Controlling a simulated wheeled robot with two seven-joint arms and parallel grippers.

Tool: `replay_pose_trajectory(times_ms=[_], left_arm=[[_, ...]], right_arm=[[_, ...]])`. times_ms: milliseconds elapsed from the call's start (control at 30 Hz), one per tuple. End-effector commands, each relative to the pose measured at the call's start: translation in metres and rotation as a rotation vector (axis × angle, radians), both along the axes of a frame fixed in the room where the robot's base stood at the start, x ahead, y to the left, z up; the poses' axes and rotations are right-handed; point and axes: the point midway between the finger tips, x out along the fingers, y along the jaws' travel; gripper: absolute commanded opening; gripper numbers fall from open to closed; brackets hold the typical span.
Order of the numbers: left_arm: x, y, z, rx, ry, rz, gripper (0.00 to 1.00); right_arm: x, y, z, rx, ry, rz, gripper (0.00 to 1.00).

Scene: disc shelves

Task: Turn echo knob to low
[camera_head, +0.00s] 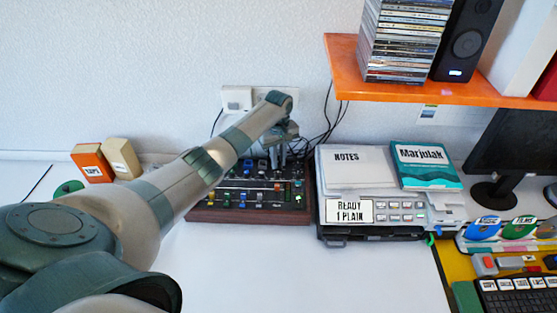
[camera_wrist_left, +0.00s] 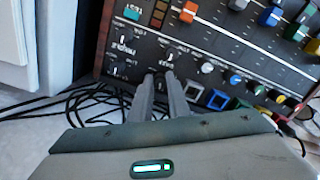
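The dark audio panel (camera_head: 250,208) with wooden ends stands on the table against the wall; it also fills the upper right of the left wrist view (camera_wrist_left: 215,55). My left arm reaches over to it, and its gripper (camera_head: 283,152) points down at the panel's upper right part. In the left wrist view the two fingers of my left gripper (camera_wrist_left: 160,78) are close together, with a small dark knob between their tips. White lettering stands beside this knob, upside down and too small to read surely. The fingertips mostly hide the knob, so its setting cannot be told. My right gripper is not seen.
Black cables (camera_wrist_left: 85,105) run beside the panel. A grey device (camera_head: 375,232) with notes and a teal book (camera_head: 428,178) stands right of it. An orange shelf (camera_head: 420,92) hangs above right. The white table (camera_head: 330,280) in front is clear.

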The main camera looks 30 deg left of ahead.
Motion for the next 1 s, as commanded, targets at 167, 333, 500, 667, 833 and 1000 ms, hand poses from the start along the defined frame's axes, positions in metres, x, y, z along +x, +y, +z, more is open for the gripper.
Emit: replay_pose_trajectory(times_ms=[167, 333, 500, 667, 833, 1000], left_arm=[[0.000, 0.000, 0.000, 0.000, 0.001, 0.003, 0.00], [0.000, -0.001, 0.004, -0.002, 0.000, 0.056, 0.00], [0.000, -0.001, 0.002, -0.001, 0.002, 0.126, 0.00], [0.000, 0.000, 0.000, -0.001, 0.002, 0.134, 0.00], [0.000, 0.000, 0.000, 0.000, 0.001, 0.133, 0.24], [0.000, 0.000, 0.000, 0.000, 0.001, 0.133, 0.24]], right_arm=[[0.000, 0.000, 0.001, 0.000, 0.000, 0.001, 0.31], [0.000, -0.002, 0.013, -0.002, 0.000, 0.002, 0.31], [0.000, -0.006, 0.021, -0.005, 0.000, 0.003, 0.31], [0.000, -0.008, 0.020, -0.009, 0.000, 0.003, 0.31], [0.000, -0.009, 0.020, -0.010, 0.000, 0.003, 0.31], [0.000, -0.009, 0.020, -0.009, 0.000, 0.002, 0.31]])
